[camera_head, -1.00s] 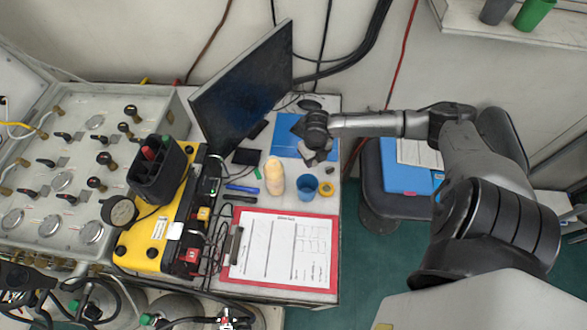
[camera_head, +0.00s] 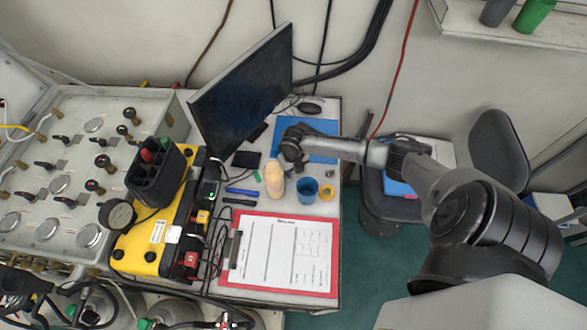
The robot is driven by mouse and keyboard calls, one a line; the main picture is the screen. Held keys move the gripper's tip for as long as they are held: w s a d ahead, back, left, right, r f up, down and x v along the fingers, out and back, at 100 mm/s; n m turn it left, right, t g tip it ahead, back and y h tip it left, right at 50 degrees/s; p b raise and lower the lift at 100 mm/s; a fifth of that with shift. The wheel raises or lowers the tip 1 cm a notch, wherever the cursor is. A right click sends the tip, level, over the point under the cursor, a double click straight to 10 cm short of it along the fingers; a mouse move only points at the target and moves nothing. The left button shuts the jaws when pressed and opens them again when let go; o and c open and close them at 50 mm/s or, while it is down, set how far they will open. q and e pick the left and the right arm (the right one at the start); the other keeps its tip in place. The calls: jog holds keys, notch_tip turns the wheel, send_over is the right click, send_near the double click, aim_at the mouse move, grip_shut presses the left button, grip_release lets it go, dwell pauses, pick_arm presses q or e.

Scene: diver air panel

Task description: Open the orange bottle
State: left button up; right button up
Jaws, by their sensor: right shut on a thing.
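The orange bottle (camera_head: 275,183) stands upright on the desk, pale orange with a cream upper part. My right gripper (camera_head: 291,156) is at the bottle's upper right side. It is shut on the bottle near its top. The dark gripper body partly hides the contact, and I cannot make out a separate cap.
A blue cup (camera_head: 307,189) and a yellow tape roll (camera_head: 327,193) stand close right of the bottle. Blue and dark pens (camera_head: 241,191) lie to its left. A red clipboard (camera_head: 334,240) is in front, and a monitor (camera_head: 243,88) stands behind left.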

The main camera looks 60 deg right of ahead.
jog(key=shift+f, duration=0.15)
jog(key=o, duration=0.8)
jog(key=shift+c, duration=0.2)
jog(key=shift+o, duration=1.2)
notch_tip(320, 180, up, 12)
jog(key=shift+p, duration=0.45)
